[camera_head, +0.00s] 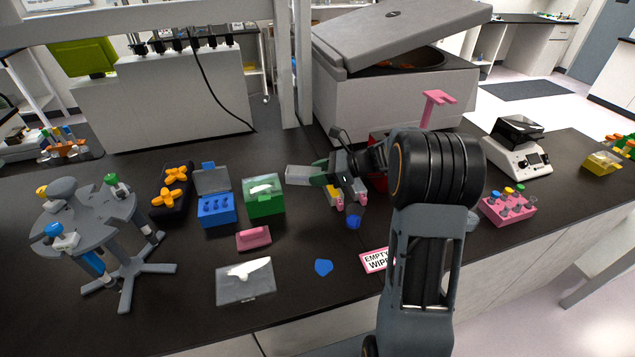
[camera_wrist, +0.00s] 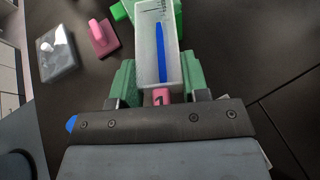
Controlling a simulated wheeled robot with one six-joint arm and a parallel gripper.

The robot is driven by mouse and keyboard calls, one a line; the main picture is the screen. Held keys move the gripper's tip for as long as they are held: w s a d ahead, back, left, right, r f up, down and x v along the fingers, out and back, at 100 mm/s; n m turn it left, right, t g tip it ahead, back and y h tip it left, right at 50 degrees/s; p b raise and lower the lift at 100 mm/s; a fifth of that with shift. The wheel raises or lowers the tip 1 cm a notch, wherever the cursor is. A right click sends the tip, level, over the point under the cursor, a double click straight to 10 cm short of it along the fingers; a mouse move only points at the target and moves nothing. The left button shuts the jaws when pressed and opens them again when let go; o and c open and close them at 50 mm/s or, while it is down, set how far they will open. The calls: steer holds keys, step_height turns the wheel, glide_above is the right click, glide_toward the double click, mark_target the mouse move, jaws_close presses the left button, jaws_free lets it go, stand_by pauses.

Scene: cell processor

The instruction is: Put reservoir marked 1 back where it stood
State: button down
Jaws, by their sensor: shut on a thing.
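The reservoir marked 1 is a narrow, translucent white trough (camera_wrist: 145,40) with a blue strip inside. In the wrist view a pink tag with a dark "1" (camera_wrist: 160,97) shows at its near end. My gripper (camera_wrist: 160,85) has its green fingers on either side of the trough, shut on it near the tagged end. In the head view the pale reservoir (camera_head: 300,175) sticks out to the left from my gripper (camera_head: 326,183), above the bench beside the green box. Whether its underside touches anything is hidden.
The green box (camera_head: 264,203), blue rack (camera_head: 215,210) and pink block (camera_head: 254,238) stand left of my gripper. A clear-lidded plate (camera_head: 246,286) and a blue patch (camera_head: 323,267) lie in front. A pipette stand (camera_head: 125,268) is far left.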

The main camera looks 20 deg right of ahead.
steer(key=shift+w+d+f, duration=0.1)
steer(key=shift+w+f, duration=0.85)
steer(key=shift+f, duration=0.25)
step_height(320, 180, down, 3)
steer(key=shift+w+f, duration=0.1)
steer(key=shift+w, duration=0.05)
steer(key=shift+f, duration=0.65)
steer(key=c, duration=0.6)
jaws_free()
steer(key=shift+f, duration=0.15)
steer(key=shift+s, duration=0.2)
